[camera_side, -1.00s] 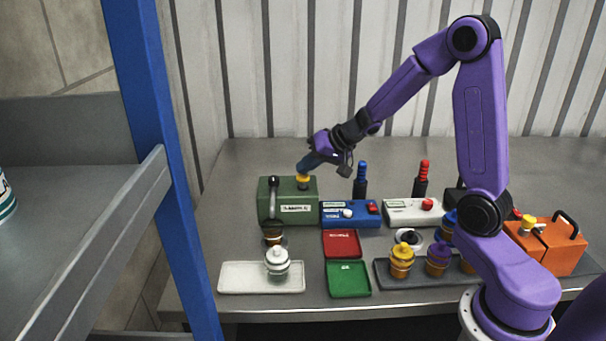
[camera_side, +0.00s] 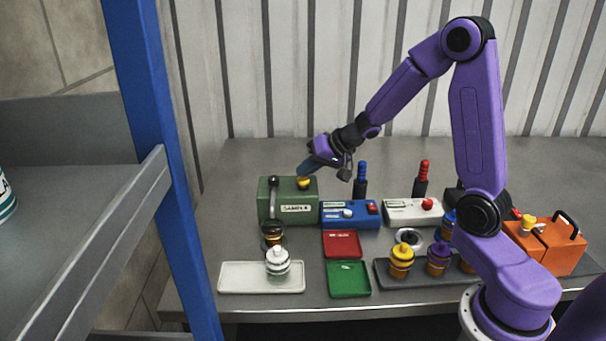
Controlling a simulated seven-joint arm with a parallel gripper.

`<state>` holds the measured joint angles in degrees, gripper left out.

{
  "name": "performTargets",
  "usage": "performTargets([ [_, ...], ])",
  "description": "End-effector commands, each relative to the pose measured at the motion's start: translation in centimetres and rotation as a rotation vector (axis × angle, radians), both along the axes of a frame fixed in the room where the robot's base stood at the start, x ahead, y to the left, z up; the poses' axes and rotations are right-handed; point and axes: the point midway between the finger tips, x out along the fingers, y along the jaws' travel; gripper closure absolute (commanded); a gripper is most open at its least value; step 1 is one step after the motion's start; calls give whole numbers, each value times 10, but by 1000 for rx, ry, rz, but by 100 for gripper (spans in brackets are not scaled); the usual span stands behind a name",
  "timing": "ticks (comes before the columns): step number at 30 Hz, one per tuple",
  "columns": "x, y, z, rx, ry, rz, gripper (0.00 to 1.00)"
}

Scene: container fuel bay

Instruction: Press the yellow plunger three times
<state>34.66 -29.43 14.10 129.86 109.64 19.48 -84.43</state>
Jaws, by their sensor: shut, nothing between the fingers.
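The yellow plunger (camera_side: 304,183) is on top of the green box (camera_side: 297,209) at the left of the bench. My gripper (camera_side: 307,168) is shut and empty, pointing down and left, with its tips right at the top of the plunger. The tips look to be touching the plunger and partly cover it. The plunger sits low, close to the box top.
A black-handled lever (camera_side: 273,196) stands at the green box's left. A blue box (camera_side: 350,214) and a white box (camera_side: 410,212) stand to the right, with a blue-topped handle (camera_side: 361,178) behind. A white tray (camera_side: 240,277) lies in front.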

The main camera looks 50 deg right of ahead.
Motion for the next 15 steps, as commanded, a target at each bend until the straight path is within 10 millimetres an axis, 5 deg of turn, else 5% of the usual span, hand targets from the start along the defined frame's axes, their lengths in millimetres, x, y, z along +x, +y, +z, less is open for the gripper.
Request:
performTargets([
  [15, -1, 0, -6, 1, 3, 0, 100],
])
